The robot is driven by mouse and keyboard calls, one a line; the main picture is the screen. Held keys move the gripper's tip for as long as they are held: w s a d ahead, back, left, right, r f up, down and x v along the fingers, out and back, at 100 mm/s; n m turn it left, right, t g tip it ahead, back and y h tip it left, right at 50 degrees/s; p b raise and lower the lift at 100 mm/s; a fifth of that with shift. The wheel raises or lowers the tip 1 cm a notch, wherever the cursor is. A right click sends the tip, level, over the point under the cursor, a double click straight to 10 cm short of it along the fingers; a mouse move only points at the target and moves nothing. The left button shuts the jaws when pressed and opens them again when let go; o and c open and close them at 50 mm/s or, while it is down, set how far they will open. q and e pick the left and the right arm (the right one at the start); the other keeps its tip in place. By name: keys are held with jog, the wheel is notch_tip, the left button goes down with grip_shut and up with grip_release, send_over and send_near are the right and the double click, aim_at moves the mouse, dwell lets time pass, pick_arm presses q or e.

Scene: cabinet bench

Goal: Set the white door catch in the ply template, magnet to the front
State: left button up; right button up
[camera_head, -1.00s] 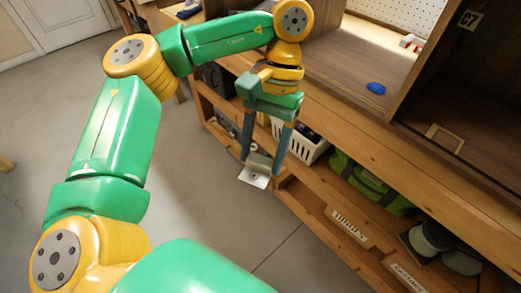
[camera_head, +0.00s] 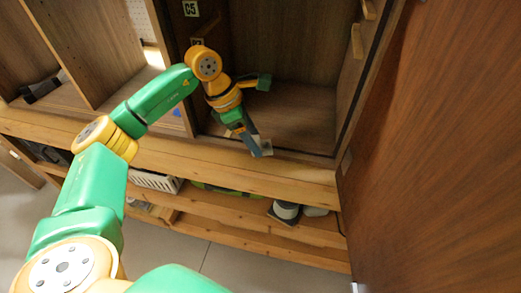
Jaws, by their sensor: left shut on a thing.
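My left gripper (camera_head: 257,146) is shut on the white door catch (camera_head: 267,147), which shows as a small pale plate at the fingertips. Gripper and catch are at the front edge of the open cabinet compartment (camera_head: 303,128), pointing down and to the right. The catch is too small for me to tell which way its magnet faces. I cannot make out the ply template in this view; my left arm and gripper cover part of the compartment floor. My right gripper is not in view.
A large brown door panel (camera_head: 430,150) stands at the right of the compartment. A blue disc (camera_head: 178,112) lies in the bay to the left. Below the bench are a white basket (camera_head: 153,181) and rolls (camera_head: 286,211) on a shelf.

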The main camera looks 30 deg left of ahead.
pick_arm(q)
jog(key=w+a+r+n+t+y+p, duration=0.25)
jog(key=w+a+n+y, duration=0.35)
jog(key=n, duration=0.7)
jog(key=shift+n+g+h, duration=0.35)
jog(key=shift+n+h, duration=0.15)
jog(key=shift+h, duration=0.1)
jog(key=f+b, duration=0.1)
jog(key=a+f+b, duration=0.1)
jog(key=f+b, duration=0.2)
jog(key=f, duration=0.1)
jog(key=shift+s+a+f, duration=0.2)
jog(key=shift+s+f, duration=0.05)
jog(key=shift+s, duration=0.15)
jog(key=shift+f+b, duration=0.35)
jog(key=shift+f, duration=0.05)
jog(key=shift+w+r, duration=0.1)
jog(key=shift+r, duration=0.05)
jog(key=shift+f, duration=0.55)
jog(key=o, duration=1.1)
jog(key=shift+c, duration=0.2)
